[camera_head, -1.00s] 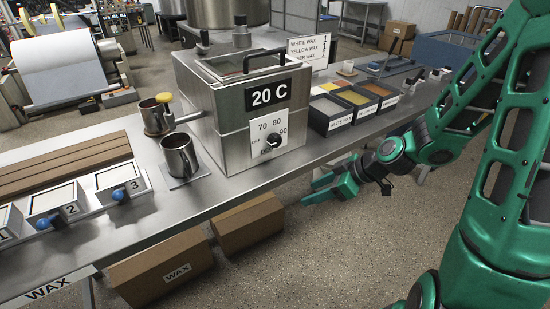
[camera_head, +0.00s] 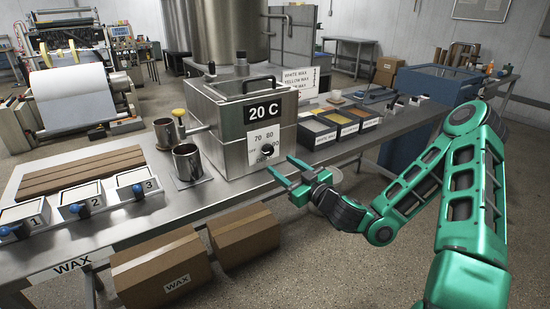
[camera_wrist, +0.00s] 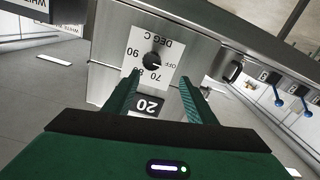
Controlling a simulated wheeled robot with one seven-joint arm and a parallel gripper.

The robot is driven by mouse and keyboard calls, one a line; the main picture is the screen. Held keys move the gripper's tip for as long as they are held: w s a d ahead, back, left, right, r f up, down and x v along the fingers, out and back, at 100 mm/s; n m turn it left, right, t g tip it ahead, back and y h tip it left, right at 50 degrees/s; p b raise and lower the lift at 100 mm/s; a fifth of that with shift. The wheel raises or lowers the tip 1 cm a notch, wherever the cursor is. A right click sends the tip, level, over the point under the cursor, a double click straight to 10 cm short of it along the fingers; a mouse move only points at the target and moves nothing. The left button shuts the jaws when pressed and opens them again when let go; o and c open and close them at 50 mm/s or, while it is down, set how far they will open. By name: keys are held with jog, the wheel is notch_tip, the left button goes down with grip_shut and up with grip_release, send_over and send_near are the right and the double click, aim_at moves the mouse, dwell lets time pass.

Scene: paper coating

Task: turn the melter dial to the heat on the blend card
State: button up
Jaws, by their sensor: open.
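The melter (camera_head: 230,110) is a steel box on the bench with a lid handle and a "20 C" display (camera_head: 264,112). Its black dial (camera_head: 267,150) sits on a white plate with OFF, 70, 80 and 90; the dial also shows upside down in the wrist view (camera_wrist: 151,59). The pointer's exact setting is hard to tell. My gripper (camera_head: 284,167) is open and empty in front of the dial, apart from it. In the wrist view its fingers (camera_wrist: 159,78) reach toward the plate. A wax-list card (camera_head: 300,80) stands behind the melter, its lower part hidden and no heat legible.
Steel mugs (camera_head: 187,162) stand left of the melter. Wax trays (camera_head: 340,121) lie to its right. Numbered boxes with blue knobs (camera_head: 108,192) line the front left of the bench. Cardboard boxes (camera_head: 160,268) sit below. The floor in front is clear.

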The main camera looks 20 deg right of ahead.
aim_at(271, 152)
jog(key=shift+w+d+x, duration=0.1)
jog(key=shift+d+x, duration=0.25)
jog(key=shift+x, duration=1.35)
jog(key=shift+w+d+x, duration=0.15)
jog(key=shift+d+x, duration=0.15)
jog(key=shift+x, duration=1.4)
jog(key=shift+w+d+x, duration=0.1)
jog(key=shift+d+x, duration=0.25)
jog(key=shift+x, duration=1.35)
